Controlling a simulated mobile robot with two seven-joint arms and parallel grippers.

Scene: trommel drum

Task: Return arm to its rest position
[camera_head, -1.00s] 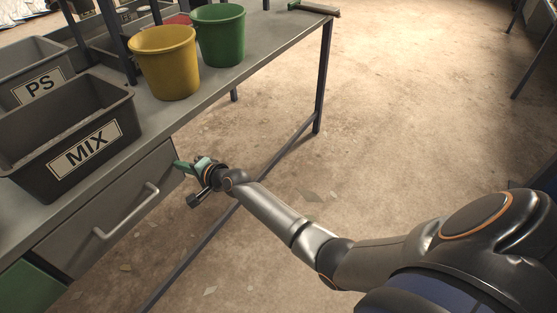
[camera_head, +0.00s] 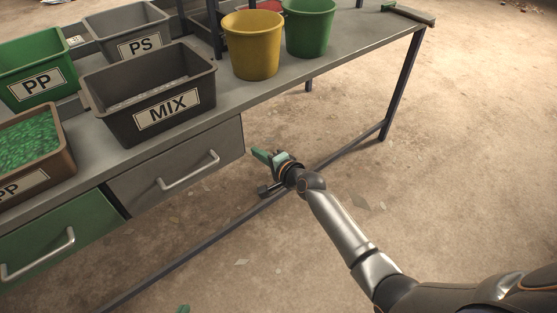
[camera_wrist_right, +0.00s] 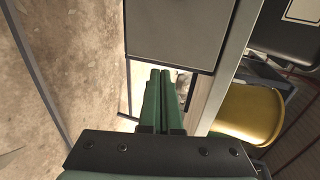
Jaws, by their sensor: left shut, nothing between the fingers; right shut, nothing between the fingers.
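My right arm comes in from the lower right in the head view. Its right gripper (camera_head: 259,156), with green fingers, is beside the right end of the grey drawer (camera_head: 175,168), below the tabletop. The fingers are together and empty. In the right wrist view the two green fingers (camera_wrist_right: 161,75) lie side by side, close to the grey drawer face (camera_wrist_right: 172,35). A small green tip at the bottom edge of the head view is my left gripper (camera_head: 183,309); the rest of it is out of frame.
The grey workbench (camera_head: 262,88) holds the MIX bin (camera_head: 185,82), PS bin (camera_head: 138,22), PP bin (camera_head: 60,58), yellow bucket (camera_head: 252,48) and green bucket (camera_head: 309,28). A green drawer (camera_head: 70,243) is at lower left. The floor (camera_head: 470,170) to the right is open.

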